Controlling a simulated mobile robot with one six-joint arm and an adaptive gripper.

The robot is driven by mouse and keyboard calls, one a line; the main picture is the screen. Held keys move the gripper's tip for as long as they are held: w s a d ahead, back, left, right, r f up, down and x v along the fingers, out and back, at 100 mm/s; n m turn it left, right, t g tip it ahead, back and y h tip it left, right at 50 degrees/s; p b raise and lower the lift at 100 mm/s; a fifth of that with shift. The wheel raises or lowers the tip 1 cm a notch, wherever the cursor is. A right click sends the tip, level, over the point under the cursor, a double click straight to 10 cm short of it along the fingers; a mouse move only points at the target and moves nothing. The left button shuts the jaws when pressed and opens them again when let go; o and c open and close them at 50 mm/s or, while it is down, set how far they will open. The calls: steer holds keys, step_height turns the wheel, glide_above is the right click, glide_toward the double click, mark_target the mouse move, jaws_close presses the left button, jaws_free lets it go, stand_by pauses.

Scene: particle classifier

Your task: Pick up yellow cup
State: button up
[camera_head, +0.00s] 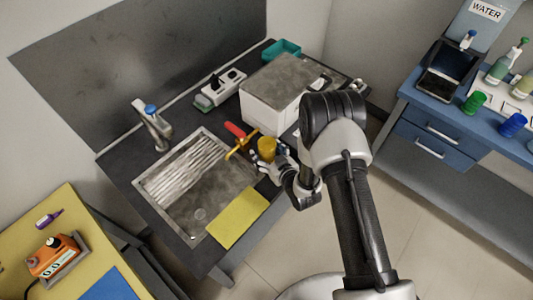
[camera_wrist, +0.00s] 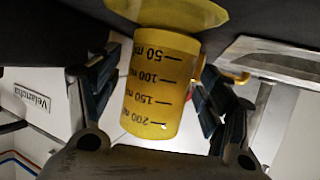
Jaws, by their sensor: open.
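The yellow cup (camera_head: 266,147) stands on the dark worktop, at the right edge of the sink. In the wrist view the yellow cup (camera_wrist: 165,85) shows black volume marks up to 200 ml, printed upside down in the picture. A wide yellow disc shape shows at its end at the top of the picture. My gripper (camera_head: 271,164) is at the cup, on its near side. In the wrist view the fingers of my gripper (camera_wrist: 152,98) are spread, one on each side of the cup. Whether either finger touches it I cannot tell.
The sink (camera_head: 190,192) lies left of the cup. A red-handled tool with yellow parts (camera_head: 238,138) is close beside the cup. A white box with a grey top (camera_head: 279,92) stands behind. A yellow sponge-like sheet (camera_head: 237,218) lies at the front edge.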

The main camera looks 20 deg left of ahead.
steer(key=shift+w+a+f, duration=0.15)
steer(key=shift+w+a, duration=0.15)
steer(key=shift+c, duration=0.2)
steer(key=c, duration=1.2)
steer(key=shift+c, duration=0.2)
